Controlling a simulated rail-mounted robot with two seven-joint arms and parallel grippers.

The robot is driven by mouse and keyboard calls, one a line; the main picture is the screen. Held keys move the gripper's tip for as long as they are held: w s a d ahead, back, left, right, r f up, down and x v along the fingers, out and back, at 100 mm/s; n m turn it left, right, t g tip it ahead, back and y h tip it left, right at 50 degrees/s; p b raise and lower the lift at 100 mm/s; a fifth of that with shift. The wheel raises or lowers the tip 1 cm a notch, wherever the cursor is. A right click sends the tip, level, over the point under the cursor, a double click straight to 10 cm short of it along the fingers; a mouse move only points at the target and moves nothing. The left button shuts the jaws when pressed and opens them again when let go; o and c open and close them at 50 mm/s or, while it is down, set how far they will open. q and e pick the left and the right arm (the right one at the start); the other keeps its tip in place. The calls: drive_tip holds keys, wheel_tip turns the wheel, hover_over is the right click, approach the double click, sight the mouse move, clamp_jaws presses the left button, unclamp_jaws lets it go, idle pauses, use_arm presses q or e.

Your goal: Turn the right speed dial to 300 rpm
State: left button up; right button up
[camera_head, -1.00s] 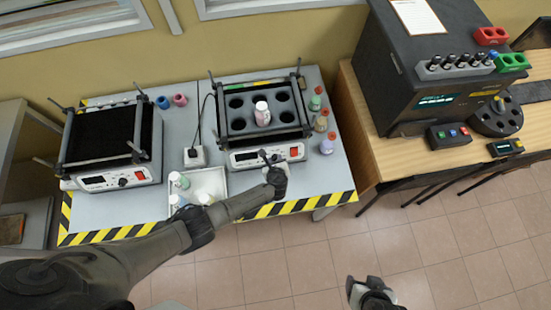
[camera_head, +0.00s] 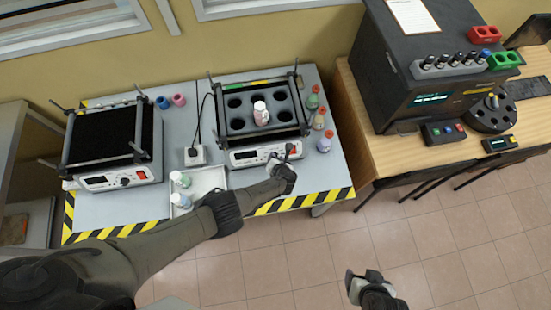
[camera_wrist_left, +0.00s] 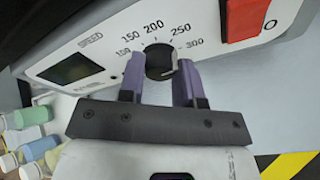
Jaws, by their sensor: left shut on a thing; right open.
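The right shaker has a white front panel (camera_head: 246,156) with a display, the speed dial and a red switch. The wrist view shows the dark round speed dial (camera_wrist_left: 158,60) below printed marks from 100 to 300 rpm. My left gripper (camera_wrist_left: 161,78) is shut on it, one purple finger on each side. A pale edge shows at the dial's right side; I cannot tell the exact setting. In the head view my left gripper (camera_head: 287,153) is at the panel's right part and hides the dial. My right gripper (camera_head: 362,284) is open and empty above the floor.
A white tray (camera_head: 213,175) with several capped bottles lies left of my left gripper. Small bottles (camera_head: 323,145) stand right of the shaker. The left shaker (camera_head: 112,180) stands apart. The red switch (camera_wrist_left: 242,18) is close to my left gripper.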

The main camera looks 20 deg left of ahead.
use_arm(q)
drive_tip(key=shift+f+m, duration=0.15)
drive_tip(key=shift+m, duration=0.55)
drive_tip(key=shift+y, duration=0.3)
drive_tip(key=o, duration=0.9)
drive_tip(key=shift+d, duration=0.1)
drive_tip(key=shift+p+v, duration=5.1)
drive_tip(key=shift+v, duration=1.8)
